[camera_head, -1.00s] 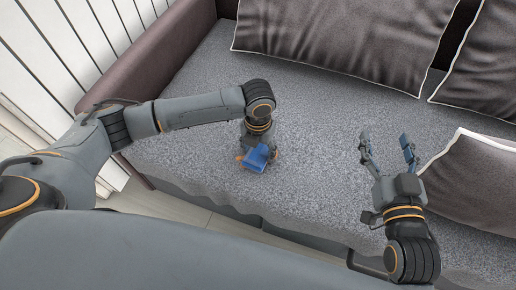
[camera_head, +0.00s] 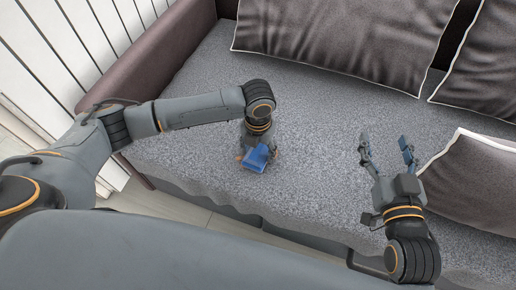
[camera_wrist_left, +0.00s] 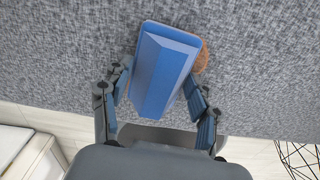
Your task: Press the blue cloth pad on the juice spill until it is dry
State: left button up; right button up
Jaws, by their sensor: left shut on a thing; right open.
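The blue cloth pad (camera_head: 257,158) is gripped in my left gripper (camera_head: 258,152), low over the grey sofa seat near its front edge. In the left wrist view the pad (camera_wrist_left: 165,70) sits between the two fingers, its ridged upper side toward the camera. The juice spill (camera_wrist_left: 203,57) shows as an orange-brown patch beside the pad's right edge; the pad hides the rest. In the head view only small orange bits show beside the pad. The pad looks down on the spill, but contact cannot be seen clearly. My right gripper (camera_head: 386,145) is open and empty above the seat.
The grey sofa seat (camera_head: 310,130) is clear between the two grippers. Dark cushions (camera_head: 345,40) lean at the back, and another cushion (camera_head: 475,180) lies right of my right gripper. A brown armrest (camera_head: 150,50) stands at the left.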

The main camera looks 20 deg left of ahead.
pick_arm(q)
jog(key=shift+s+f, duration=0.15)
pick_arm(e)
jog(key=shift+s+d+f+g, duration=0.15)
jog(key=shift+s+f+g, duration=0.1)
jog(key=shift+f+g, duration=0.5)
dwell(3.7)
jog(key=shift+f, duration=0.1)
dwell(0.5)
